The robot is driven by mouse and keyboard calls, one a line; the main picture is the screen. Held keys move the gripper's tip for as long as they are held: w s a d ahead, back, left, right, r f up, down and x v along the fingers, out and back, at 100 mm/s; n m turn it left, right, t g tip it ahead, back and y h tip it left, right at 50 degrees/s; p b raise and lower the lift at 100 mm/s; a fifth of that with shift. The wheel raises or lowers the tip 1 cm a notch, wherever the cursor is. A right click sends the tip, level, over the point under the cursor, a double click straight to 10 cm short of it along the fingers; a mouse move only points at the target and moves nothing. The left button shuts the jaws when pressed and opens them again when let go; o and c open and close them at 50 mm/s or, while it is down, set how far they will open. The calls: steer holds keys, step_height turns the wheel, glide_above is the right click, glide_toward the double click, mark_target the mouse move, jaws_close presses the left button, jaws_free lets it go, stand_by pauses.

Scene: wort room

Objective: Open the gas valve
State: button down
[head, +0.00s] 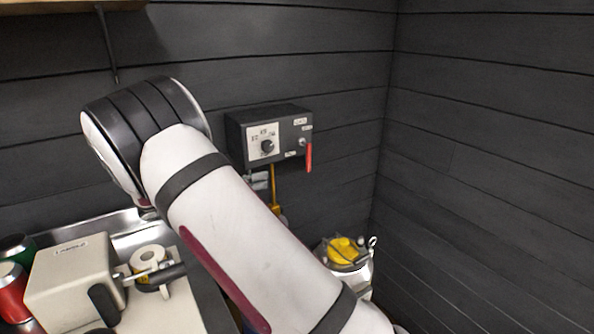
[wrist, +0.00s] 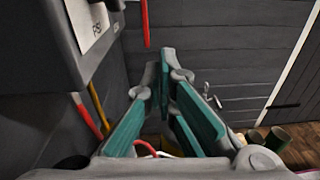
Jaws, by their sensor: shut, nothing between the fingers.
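A dark control box (head: 240,137) is fixed to the wall, with a round dial (head: 267,147) on a pale plate. A red lever (head: 309,157) hangs straight down at its right side, below small labels too small to read surely. In the wrist view the box (wrist: 40,40) fills the upper left and the red lever (wrist: 146,22) hangs at the top. My gripper (wrist: 165,57) has green-padded fingers and is shut and empty. Its tips show just below and right of the lever, apart from it in the picture.
A yellow pipe (head: 273,185) runs down below the box. A container with a yellow top (head: 343,250) stands low in the corner. A pale machine (head: 75,280) and a white roll (head: 150,262) are at lower left. The right wall is bare.

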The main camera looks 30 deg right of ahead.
mark_target(307, 166)
steer(key=shift+w+a+f+n+t+h, duration=0.15)
steer(key=shift+w+a+f+n+h, duration=0.1)
steer(key=shift+w, duration=0.15)
steer(key=shift+w+a+f+n+t+h, duration=0.15)
steer(key=shift+w+a+f, duration=0.05)
steer(key=shift+w, duration=0.15)
steer(key=d+p, duration=0.1)
steer(key=d, duration=1.3)
steer(key=shift+d+f, duration=0.1)
steer(key=shift+d+f+h, duration=0.1)
steer(key=shift+d+h, duration=0.05)
steer(key=shift+h, duration=0.25)
